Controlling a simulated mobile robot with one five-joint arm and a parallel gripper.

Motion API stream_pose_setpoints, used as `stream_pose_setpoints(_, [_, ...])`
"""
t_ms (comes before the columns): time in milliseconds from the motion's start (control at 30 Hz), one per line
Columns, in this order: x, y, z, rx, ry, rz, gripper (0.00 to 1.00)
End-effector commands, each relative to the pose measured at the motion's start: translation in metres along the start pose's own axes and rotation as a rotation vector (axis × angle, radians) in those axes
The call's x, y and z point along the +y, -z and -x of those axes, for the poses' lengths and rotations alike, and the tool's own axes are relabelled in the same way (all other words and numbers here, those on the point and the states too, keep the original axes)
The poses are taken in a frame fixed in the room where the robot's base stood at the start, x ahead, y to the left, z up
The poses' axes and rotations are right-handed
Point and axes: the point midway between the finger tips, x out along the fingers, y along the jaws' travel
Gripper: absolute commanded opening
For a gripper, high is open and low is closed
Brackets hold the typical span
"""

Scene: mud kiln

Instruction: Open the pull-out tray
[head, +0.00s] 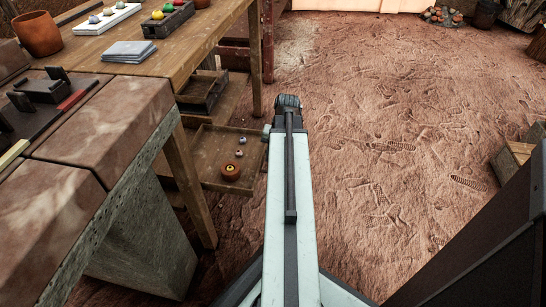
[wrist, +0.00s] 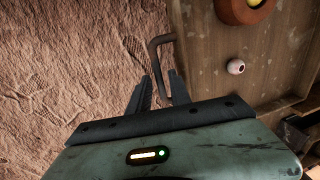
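The wooden pull-out tray (head: 213,151) juts out from under the workbench at low level in the head view. An orange-brown round pot and small balls lie in it. In the wrist view the tray (wrist: 205,65) fills the right side, with a dark bent bar handle (wrist: 162,39) on its left edge. My gripper (wrist: 160,75) has its two fingers apart, with the handle's bar running down between them. I cannot tell whether either finger touches the bar. In the head view my arm hides the fingers and handle.
Another wooden tray (head: 203,91) sits under the bench beyond this one. The wooden bench (head: 190,50) and a stone-topped counter (head: 110,130) stand on the left. A dark panel (head: 490,245) is at lower right. Bare earth floor (head: 370,110) lies open to the right of my arm.

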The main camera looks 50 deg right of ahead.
Motion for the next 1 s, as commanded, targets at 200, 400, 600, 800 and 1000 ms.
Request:
stream_pose_setpoints(200, [-0.002,-0.002,-0.001,-0.004,0.000,0.004,0.33])
stream_pose_setpoints(400, [-0.003,-0.003,0.005,-0.005,0.000,0.004,0.33])
stream_pose_setpoints(600, [-0.004,-0.002,0.034,-0.005,0.000,0.004,0.33])
stream_pose_setpoints(800, [-0.005,-0.002,0.071,-0.005,0.000,0.004,0.33])
stream_pose_setpoints(1000, [-0.004,-0.001,0.079,-0.004,0.000,0.005,0.33])
